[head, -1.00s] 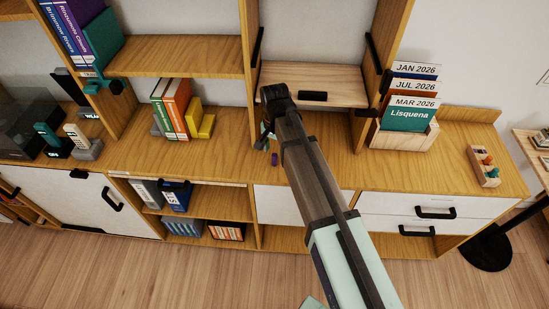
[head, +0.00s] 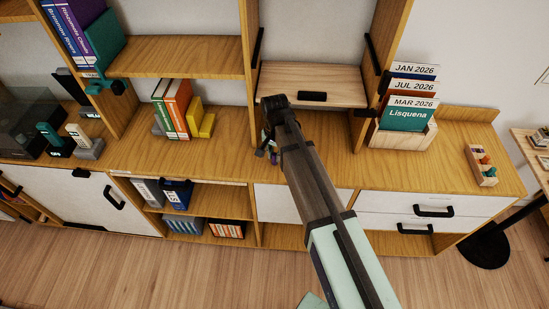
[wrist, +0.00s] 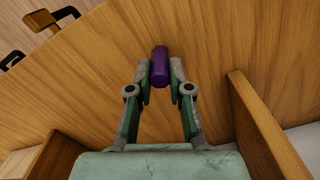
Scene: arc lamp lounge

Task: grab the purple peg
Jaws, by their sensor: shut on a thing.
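The purple peg (wrist: 160,66) is a short rounded cylinder, seen in the wrist view between the two fingertips of my gripper (wrist: 160,75). My gripper is shut on it, one finger on each side, and the peg sticks out past the fingertips. Wooden surface shows behind it. In the head view my gripper (head: 267,151) is low over the wooden cabinet top (head: 225,158), below the central bay. The peg is too small or hidden to make out clearly there. I cannot tell how far the peg is from the wood.
A light wooden flap with a black handle (head: 312,96) is behind my arm. A calendar card holder (head: 402,135) and a small block with coloured pegs (head: 483,166) stand to the right. Books (head: 170,109) stand at the left.

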